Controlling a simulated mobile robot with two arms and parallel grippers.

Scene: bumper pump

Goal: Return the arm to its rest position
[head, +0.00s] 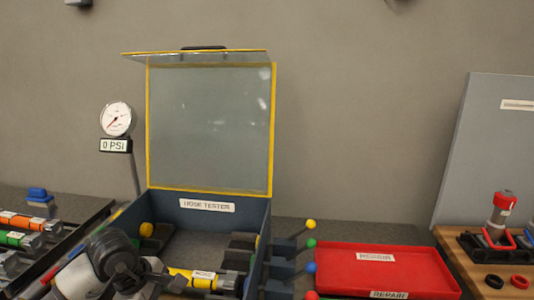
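My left gripper (163,274) reaches in from the lower left, over the front left of the hose tester box (208,206). Its fingers look spread apart, close to the left end of a yellow hose piece (196,278) with a white label. I cannot tell whether they touch it. The yellow piece lies in the box, with a grey fitting at its right end. The tester's clear, yellow-framed lid (209,130) stands open. My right gripper is not in view.
A gauge (117,119) reading 0 PSI stands behind the box. A dark rack (75,236) with orange and green hose pieces is at left. Coloured-knob levers (310,224) stick out at the box's right. A red repair tray (330,258) looks empty. A red-topped device (501,215) stands far right.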

